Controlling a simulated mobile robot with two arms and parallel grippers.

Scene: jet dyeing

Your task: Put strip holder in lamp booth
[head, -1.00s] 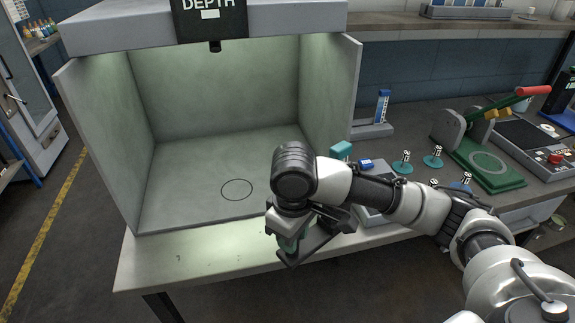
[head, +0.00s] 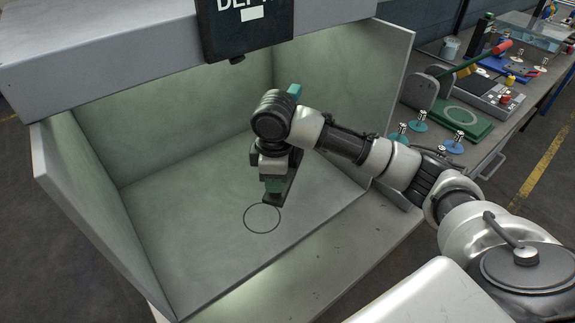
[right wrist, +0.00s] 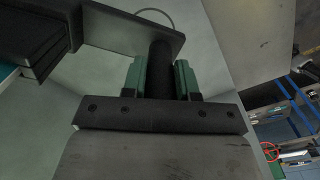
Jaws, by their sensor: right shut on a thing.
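The lamp booth (head: 385,85) is a grey open-fronted box that fills the middle of the head view. A thin dark ring (head: 262,218) is marked on its floor. My right gripper (head: 273,186) is inside the booth, just behind the ring, pointing down. It is shut on the strip holder (head: 289,184), a dark piece with a flat plate. In the right wrist view the green fingers (right wrist: 160,77) stand either side of its black round stem, and its plate (right wrist: 128,34) lies beyond. Part of the holder is hidden behind my arm. My left gripper is out of view.
A dark box with lettering (head: 245,28) hangs at the booth's top front edge. The booth floor around the ring is clear.

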